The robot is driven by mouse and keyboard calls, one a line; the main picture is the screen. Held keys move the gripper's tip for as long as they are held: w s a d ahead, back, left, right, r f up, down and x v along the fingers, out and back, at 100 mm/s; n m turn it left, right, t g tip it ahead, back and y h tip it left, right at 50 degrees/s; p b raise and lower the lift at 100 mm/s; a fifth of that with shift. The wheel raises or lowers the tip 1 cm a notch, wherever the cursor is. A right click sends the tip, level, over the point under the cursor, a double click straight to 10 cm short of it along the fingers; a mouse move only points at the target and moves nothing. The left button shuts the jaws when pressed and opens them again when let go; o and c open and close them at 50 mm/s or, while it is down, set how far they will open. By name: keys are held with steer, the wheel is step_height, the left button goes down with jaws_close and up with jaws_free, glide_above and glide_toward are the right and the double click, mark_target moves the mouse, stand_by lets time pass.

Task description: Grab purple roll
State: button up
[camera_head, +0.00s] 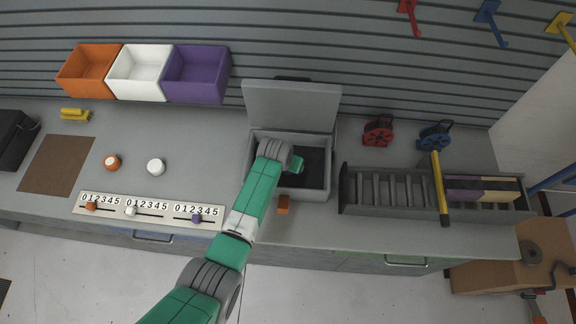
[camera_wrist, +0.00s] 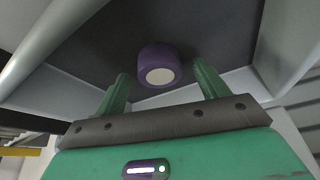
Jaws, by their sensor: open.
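The purple roll (camera_wrist: 158,65), a short cylinder with a pale round end, lies on the dark floor of the open grey box (camera_head: 318,193). In the wrist view it sits ahead of my gripper (camera_wrist: 161,78), roughly between the two green fingers. The fingers are open and apart from each other, and no contact with the roll is visible. In the head view my gripper (camera_head: 296,164) is over the box, and my arm hides the roll there.
The box's lid (camera_head: 291,105) stands raised behind it. A slotted rack (camera_head: 392,188) is close on the right, with a yellow-handled tool (camera_head: 438,185) across it. An orange roll (camera_head: 112,162) and a white roll (camera_head: 156,166) stand at left, below orange, white and purple bins (camera_head: 197,87).

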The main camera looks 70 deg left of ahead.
steer(key=shift+f, duration=0.25)
steer(key=c, duration=1.1)
steer(key=shift+w+r, duration=0.1)
step_height(320, 180, up, 10)
steer(key=shift+f+p, duration=0.1)
steer(key=shift+p, duration=0.4)
